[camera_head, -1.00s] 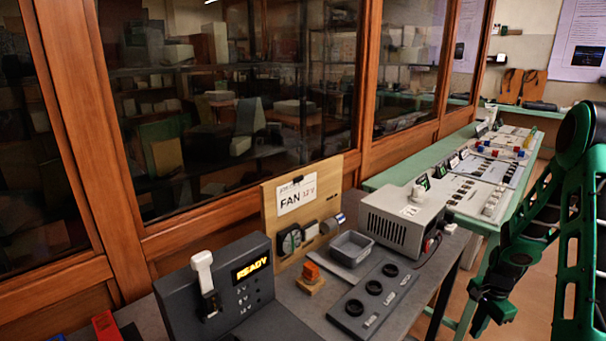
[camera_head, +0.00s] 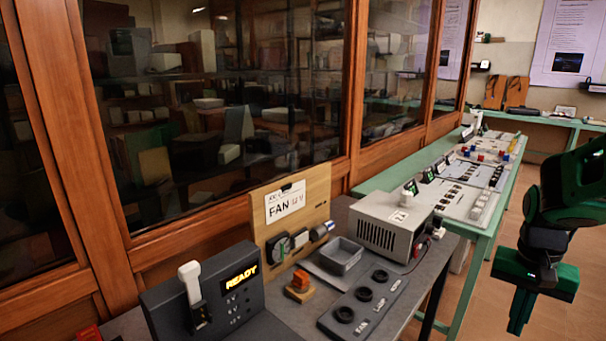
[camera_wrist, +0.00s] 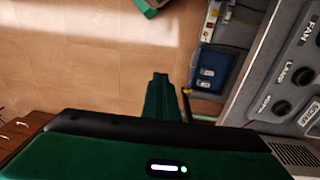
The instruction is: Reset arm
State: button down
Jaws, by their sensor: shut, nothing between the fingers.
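My gripper (camera_head: 521,310) is at the right of the head view, in green and black, pointing down over the floor to the right of the tables. Its green fingers (camera_wrist: 158,90) are together in the wrist view, with nothing between them. It is apart from the tables and touches nothing that I can see.
A grey table holds a dark console reading READY (camera_head: 240,275), a FAN board (camera_head: 290,205), a grey power box (camera_head: 393,226), a small grey tray (camera_head: 341,256) and a control panel (camera_head: 364,304). A green table (camera_head: 486,240) runs behind. The floor (camera_wrist: 60,60) below my gripper is open.

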jog(key=s+a+r+n+y, duration=0.1)
jog(key=s+a+r+n, duration=0.2)
jog(key=s, duration=0.7)
jog(key=shift+s+a+r, duration=0.3)
jog(key=shift+a+r, duration=0.1)
jog(key=shift+a, duration=0.8)
jog(key=shift+s, duration=0.15)
